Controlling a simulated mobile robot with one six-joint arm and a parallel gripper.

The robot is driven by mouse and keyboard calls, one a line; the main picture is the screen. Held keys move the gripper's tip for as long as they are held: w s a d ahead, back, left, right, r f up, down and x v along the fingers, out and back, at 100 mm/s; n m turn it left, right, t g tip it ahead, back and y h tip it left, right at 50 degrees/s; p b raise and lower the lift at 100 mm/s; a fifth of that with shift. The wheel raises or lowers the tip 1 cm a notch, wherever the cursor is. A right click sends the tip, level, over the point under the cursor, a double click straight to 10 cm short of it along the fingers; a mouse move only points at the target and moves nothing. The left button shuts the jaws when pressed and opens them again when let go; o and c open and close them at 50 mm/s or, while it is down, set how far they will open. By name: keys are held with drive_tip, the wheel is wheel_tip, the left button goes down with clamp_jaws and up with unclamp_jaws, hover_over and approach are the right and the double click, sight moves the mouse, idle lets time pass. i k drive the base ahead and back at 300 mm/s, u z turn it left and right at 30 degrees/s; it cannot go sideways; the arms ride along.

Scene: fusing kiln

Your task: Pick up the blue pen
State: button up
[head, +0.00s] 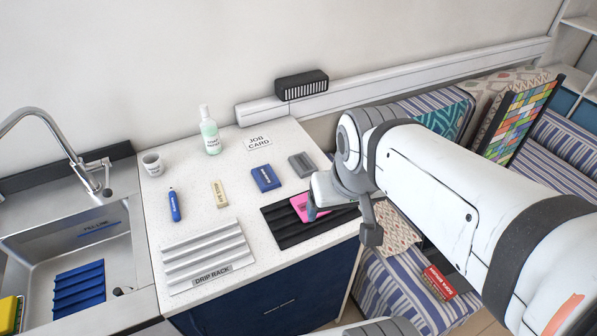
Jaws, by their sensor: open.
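The blue pen (174,206) stands or lies on the white counter, left of centre, with a label on its side and a narrow tip toward the back. Nothing covers it. My gripper (316,204) is well to its right, over a pink piece (303,207) on a black ribbed rack (291,236). The jaws are open. My wrist hides part of the jaws and of the rack, and I cannot tell whether a finger touches the pink piece.
A white drip rack (205,262) lies in front of the pen. A cup (152,164), a bottle (210,133), a beige block (219,194), a blue block (265,178) and a grey block (301,164) stand around. A sink (35,243) is left. Bare counter surrounds the pen.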

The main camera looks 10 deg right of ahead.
sight(174, 207)
drive_tip(key=u, duration=1.5)
drive_tip(key=k, duration=0.95)
drive_tip(key=z, duration=0.25)
drive_tip(key=i, duration=1)
